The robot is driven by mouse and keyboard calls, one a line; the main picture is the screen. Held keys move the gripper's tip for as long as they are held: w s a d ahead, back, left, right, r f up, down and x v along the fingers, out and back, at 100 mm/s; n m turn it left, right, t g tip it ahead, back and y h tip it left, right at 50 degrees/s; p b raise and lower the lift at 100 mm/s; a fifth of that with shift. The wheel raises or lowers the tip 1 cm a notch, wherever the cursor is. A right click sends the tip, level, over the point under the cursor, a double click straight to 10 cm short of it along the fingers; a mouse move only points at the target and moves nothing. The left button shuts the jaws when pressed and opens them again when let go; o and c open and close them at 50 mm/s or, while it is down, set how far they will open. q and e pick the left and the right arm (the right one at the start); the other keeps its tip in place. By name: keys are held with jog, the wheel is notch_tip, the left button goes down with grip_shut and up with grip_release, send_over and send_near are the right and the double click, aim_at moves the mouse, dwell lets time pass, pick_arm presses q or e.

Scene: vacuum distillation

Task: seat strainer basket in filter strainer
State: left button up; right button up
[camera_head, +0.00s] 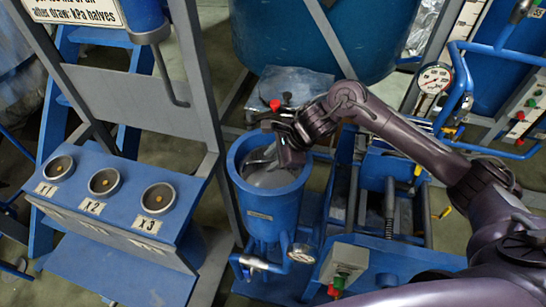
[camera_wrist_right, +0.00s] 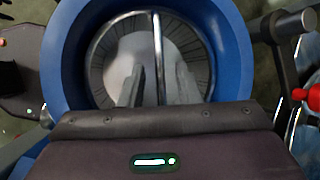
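The filter strainer (camera_head: 262,220) is a blue upright cylinder with an open top in the middle of the head view. Its thick blue rim (camera_wrist_right: 232,50) rings the right wrist view. The grey strainer basket (camera_head: 270,178) is inside the strainer; its round slotted wall (camera_wrist_right: 105,62) and thin bail handle (camera_wrist_right: 157,45) show from above. My right gripper (camera_wrist_right: 158,88) is over the opening, its two fingers apart on either side of the handle, with gaps visible between. In the head view the right gripper (camera_head: 284,158) partly hides the basket. I cannot tell how fully the basket is seated.
A blue panel with round sockets marked X1, X2 and X3 (camera_head: 103,181) stands at left. A grey frame post (camera_head: 205,80) rises close left of the strainer. A large blue tank (camera_head: 300,40) is behind. A gauge (camera_head: 434,78) and blue pipes are at right.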

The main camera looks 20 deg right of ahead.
jog(key=b+v, duration=0.2)
jog(key=v, duration=1)
jog(key=shift+f, duration=0.1)
